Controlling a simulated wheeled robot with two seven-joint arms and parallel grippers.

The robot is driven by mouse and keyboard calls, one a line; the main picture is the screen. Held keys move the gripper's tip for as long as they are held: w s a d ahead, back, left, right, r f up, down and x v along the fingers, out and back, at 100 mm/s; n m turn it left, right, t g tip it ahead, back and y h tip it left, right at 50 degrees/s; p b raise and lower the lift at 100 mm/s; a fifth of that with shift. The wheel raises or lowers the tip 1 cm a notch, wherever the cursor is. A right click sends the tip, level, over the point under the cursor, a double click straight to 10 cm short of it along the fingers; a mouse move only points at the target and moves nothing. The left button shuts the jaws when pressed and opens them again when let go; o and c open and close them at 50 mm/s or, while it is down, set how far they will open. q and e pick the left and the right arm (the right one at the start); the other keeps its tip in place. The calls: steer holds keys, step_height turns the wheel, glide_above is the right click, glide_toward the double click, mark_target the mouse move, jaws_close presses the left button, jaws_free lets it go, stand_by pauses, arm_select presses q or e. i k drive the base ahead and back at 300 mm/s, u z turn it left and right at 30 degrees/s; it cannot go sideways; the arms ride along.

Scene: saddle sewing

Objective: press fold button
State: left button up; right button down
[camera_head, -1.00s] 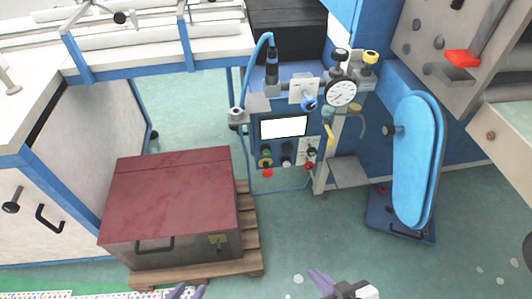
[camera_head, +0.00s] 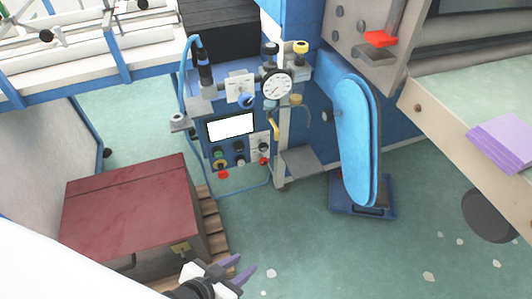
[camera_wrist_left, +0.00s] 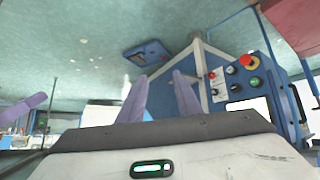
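The blue control panel (camera_head: 238,160) stands at the centre of the head view, with a white screen (camera_head: 230,125). Below the screen are small buttons: a green one (camera_head: 219,153), a black one (camera_head: 239,147) and red ones (camera_head: 223,174). I cannot tell which is the fold button. My right gripper is outside the head view.
A dark red box (camera_head: 130,205) on a wooden pallet (camera_head: 213,225) stands left of my gripper. A blue padded board (camera_head: 358,140) stands right of the panel. A purple block (camera_head: 502,143) lies on the right table. Floor before the panel is clear.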

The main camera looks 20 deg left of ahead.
mark_target(218, 154)
steer(key=z, duration=0.05)
steer(key=i, duration=0.6)
steer(key=u, duration=1.95)
